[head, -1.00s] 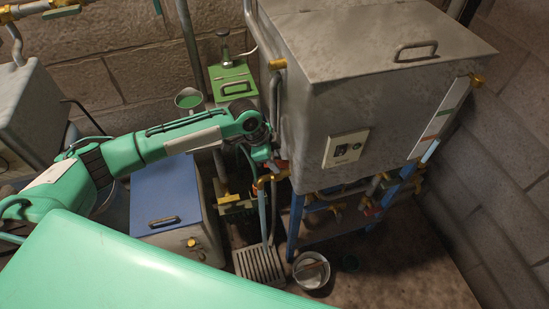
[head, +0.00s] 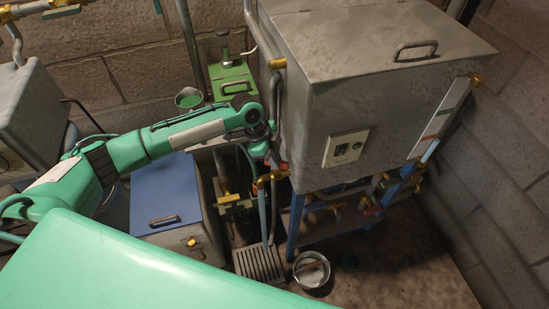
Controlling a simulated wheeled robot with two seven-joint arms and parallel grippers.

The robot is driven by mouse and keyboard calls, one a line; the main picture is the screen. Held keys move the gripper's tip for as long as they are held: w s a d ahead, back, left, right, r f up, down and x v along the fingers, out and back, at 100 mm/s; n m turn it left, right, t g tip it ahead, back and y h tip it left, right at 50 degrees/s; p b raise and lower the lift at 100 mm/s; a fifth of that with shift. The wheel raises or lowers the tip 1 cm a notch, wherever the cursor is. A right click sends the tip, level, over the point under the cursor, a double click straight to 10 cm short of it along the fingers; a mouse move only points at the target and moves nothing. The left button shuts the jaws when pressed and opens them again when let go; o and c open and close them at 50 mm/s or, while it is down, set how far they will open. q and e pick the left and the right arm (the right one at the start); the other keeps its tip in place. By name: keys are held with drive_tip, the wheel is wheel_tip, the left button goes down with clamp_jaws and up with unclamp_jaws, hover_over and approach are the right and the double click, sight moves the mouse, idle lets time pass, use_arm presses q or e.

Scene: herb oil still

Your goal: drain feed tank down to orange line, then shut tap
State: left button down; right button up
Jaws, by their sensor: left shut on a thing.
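The feed tank (head: 380,85) is a large grey metal box on a blue stand. Its white gauge strip (head: 445,115) on the right side bears a green mark and an orange line (head: 430,137). Pale blue shows in the gauge tube (head: 430,151) near the orange line; the exact level is too small to tell. The brass tap (head: 272,177) sits at the tank's lower left, with a bit of red by it. My left gripper (head: 276,163) is shut at the red part, probably its handle, partly hidden by the wrist. A pale blue vertical streak (head: 262,212) shows below the spout.
A floor grate (head: 258,262) lies below the tap, with a white bucket (head: 311,269) to its right. A blue-lidded box (head: 165,192) stands under my left arm. A green canister (head: 232,80) stands behind. Brass-valved pipes (head: 340,207) run under the tank. Floor at right is clear.

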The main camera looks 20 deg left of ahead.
use_arm(q)
drive_tip(key=shift+w+m+g, duration=0.1)
drive_tip(key=shift+m+g, duration=0.4)
drive_tip(key=shift+m, duration=0.8)
drive_tip(key=c, duration=1.5)
unclamp_jaws()
drive_tip(key=shift+o, duration=0.2)
drive_tip(key=b+v, duration=0.3)
drive_tip(key=v, duration=1)
drive_tip(key=shift+r, duration=0.4)
